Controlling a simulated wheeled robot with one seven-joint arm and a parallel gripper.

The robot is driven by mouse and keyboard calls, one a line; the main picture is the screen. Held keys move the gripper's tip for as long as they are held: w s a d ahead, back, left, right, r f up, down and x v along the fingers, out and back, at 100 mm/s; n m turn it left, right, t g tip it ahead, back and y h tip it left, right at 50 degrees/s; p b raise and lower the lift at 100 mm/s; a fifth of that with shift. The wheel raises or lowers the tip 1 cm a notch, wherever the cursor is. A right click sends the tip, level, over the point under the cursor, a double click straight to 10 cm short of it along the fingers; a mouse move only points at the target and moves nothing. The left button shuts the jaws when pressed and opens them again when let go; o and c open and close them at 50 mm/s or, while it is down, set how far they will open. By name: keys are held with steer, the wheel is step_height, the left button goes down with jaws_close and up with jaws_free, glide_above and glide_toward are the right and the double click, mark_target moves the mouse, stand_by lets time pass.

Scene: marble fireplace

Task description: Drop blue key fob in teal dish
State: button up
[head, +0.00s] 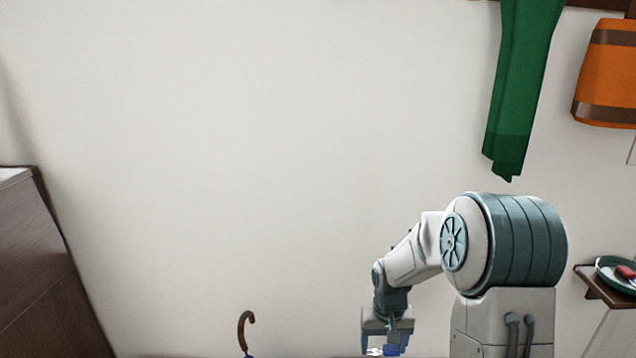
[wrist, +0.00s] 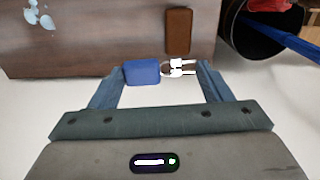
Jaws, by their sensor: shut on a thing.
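My gripper (wrist: 168,78) is shut on the blue key fob (wrist: 142,72), which sits between the fingertips in the wrist view. Pale keys (wrist: 178,67) on a ring hang from its right side, near the right finger. In the head view my gripper (head: 388,343) is low at the bottom edge, pointing down, with the fob small and hard to make out. The teal dish (head: 604,272) is at the far right of the head view, cut by the frame edge, to the right of my gripper. A red thing lies in it.
The dish stands on a small brown shelf (head: 590,288). A green scarf (head: 521,90) and an orange item (head: 606,75) hang on the wall. The wrist view shows a wooden surface with a brown rectangular item (wrist: 178,31) and a dark round container (wrist: 240,45). A curved handle (head: 245,328) rises left.

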step_height(320, 180, up, 8)
steer(key=s+p, duration=0.1)
steer(key=p, duration=1.2)
steer(key=shift+s+a+r, duration=0.15)
steer(key=shift+s, duration=0.25)
